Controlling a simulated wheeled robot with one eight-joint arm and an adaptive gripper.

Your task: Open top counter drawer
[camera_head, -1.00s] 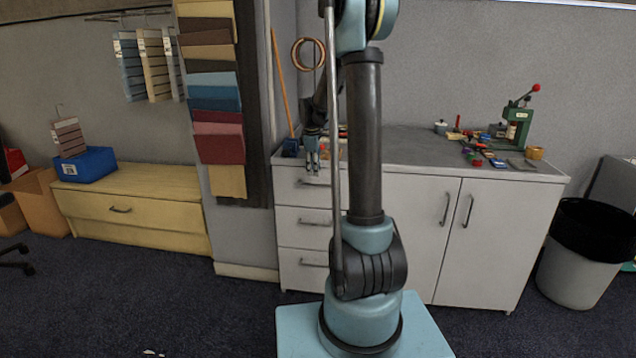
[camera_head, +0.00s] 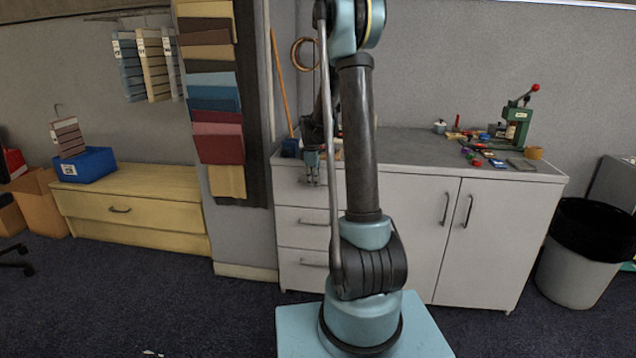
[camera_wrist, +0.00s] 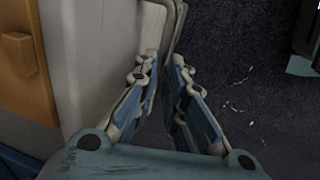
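The white counter's top drawer (camera_head: 288,184) is shut, at the upper left of the counter front. My gripper (camera_head: 313,183) points down in front of it, at the height of its handle. In the wrist view the grey bar handle (camera_wrist: 180,18) runs from the top edge down toward the gap between my fingertips (camera_wrist: 166,58). The fingers are a little apart, with a narrow gap, and do not look closed on the bar. Whether a finger touches the handle cannot be told. The gripper hides most of this handle in the head view.
Two more drawers (camera_head: 290,225) lie below, with cupboard doors (camera_head: 490,235) to the right. The counter top (camera_head: 400,145) holds a green press (camera_head: 517,118) and small items. A broom handle (camera_head: 281,85) leans at the left. A bin (camera_head: 585,255) stands right.

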